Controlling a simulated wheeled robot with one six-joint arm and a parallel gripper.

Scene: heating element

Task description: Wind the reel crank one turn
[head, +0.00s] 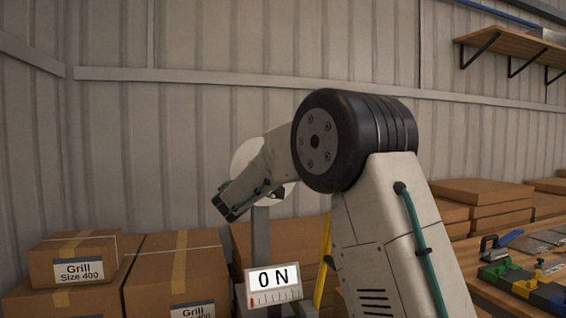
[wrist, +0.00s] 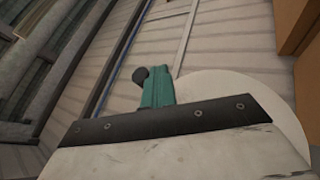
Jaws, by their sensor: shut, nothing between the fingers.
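The reel is a pale round disc (head: 246,157), partly hidden behind my arm in the head view. It also shows in the wrist view as a large white disc (wrist: 232,91). A dark round knob (wrist: 140,75), apparently the crank's handle, shows beside the tip of my teal gripper (wrist: 155,84). Whether they touch I cannot tell. My gripper (head: 226,208) points down and left in front of the disc in the head view. It is shut and empty. The rest of the crank is hidden.
A grey post (head: 260,235) stands below the disc, with a display reading "0 N" (head: 273,278). Cardboard boxes (head: 180,270) stand at left and behind. A bench with coloured parts (head: 525,285) is at right. A corrugated wall (head: 190,120) closes the back.

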